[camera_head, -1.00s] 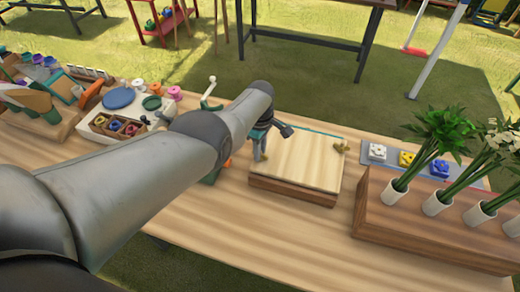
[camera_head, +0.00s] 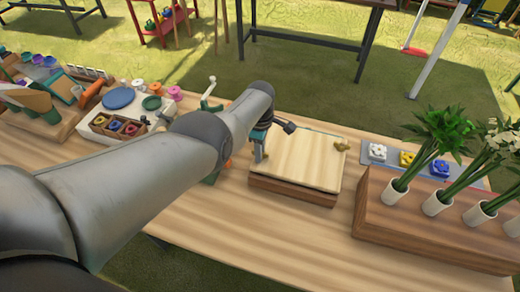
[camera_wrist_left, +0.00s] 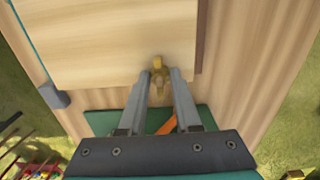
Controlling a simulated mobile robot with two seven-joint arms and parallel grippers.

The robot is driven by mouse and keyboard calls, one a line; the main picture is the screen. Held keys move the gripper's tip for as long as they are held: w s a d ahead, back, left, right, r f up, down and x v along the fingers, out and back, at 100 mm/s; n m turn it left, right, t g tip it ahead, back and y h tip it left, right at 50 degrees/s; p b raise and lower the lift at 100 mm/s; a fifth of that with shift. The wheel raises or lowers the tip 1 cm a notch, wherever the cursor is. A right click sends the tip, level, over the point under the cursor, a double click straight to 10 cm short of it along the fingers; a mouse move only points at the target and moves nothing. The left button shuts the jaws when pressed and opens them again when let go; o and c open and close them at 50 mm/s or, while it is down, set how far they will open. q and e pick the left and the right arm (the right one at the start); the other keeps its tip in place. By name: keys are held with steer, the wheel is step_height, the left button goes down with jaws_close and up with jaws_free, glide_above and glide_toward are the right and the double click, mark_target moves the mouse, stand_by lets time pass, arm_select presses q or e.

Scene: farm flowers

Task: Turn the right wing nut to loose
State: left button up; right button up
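The press-like wooden board (camera_head: 305,160) lies on a darker wooden base on the table. A brass wing nut (camera_head: 341,145) stands at its right edge in the head view, with nothing touching it. My left gripper (camera_head: 260,155) points down at the board's left edge. In the left wrist view another brass wing nut (camera_wrist_left: 158,75) sits between the fingertips of my left gripper (camera_wrist_left: 160,76). The fingers lie close along both its sides; whether they press on it I cannot tell. In the head view my arm and gripper mostly hide this nut. My right gripper is out of view.
A wooden planter (camera_head: 430,220) with flowers in white cups stands close to the board's right side. A grey tray (camera_head: 470,175) with flower-shaped pieces lies behind it. A white tray (camera_head: 85,132) with spools is at the left. The table front is clear.

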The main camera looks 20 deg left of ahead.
arm_select(q)
steer(key=o, duration=0.4)
steer(key=shift+r, duration=0.15)
step_height(320, 180, up, 7)
steer(key=p, duration=0.6)
steer(key=shift+r, duration=0.1)
steer(key=shift+r+p, duration=1.35)
steer(key=shift+r, duration=2.55)
